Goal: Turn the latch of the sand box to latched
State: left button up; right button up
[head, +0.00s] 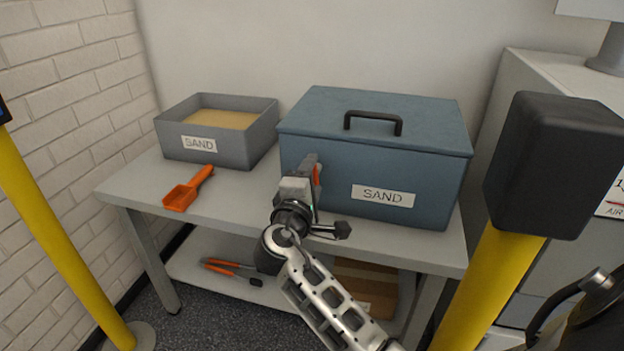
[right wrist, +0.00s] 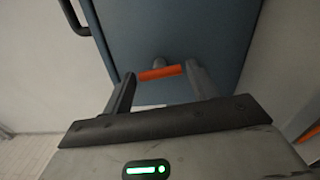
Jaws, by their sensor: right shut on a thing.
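The sand box (head: 350,170) is a blue lidded box with a black top handle and a SAND label, standing shut on the table. Its orange latch (head: 317,173) is on the front face, left of the label, and looks about upright in the head view, partly hidden by my gripper. My right gripper (head: 309,170) is at the front of the box, shut on the latch. In the right wrist view the orange latch bar (right wrist: 159,73) lies crosswise between the two fingertips, with the blue box face behind. My left gripper is not in view.
An open grey tray of sand (head: 176,150) and an orange scoop (head: 188,188) are on the table (head: 245,198) to the left. A cardboard box (head: 365,285) and an orange-handled tool (head: 229,265) sit on the lower shelf. Yellow posts (head: 490,285) flank the table.

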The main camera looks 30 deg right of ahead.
jog(key=o, duration=0.9)
jog(key=shift+a+f, duration=0.1)
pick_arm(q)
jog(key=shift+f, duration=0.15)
pick_arm(e)
jog(key=shift+o, duration=0.4)
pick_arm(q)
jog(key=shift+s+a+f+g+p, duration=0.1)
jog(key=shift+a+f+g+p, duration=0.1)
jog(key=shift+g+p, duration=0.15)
pick_arm(e)
jog(key=v, duration=0.7)
jog(key=shift+s+a, duration=0.15)
jog(key=shift+s, duration=0.05)
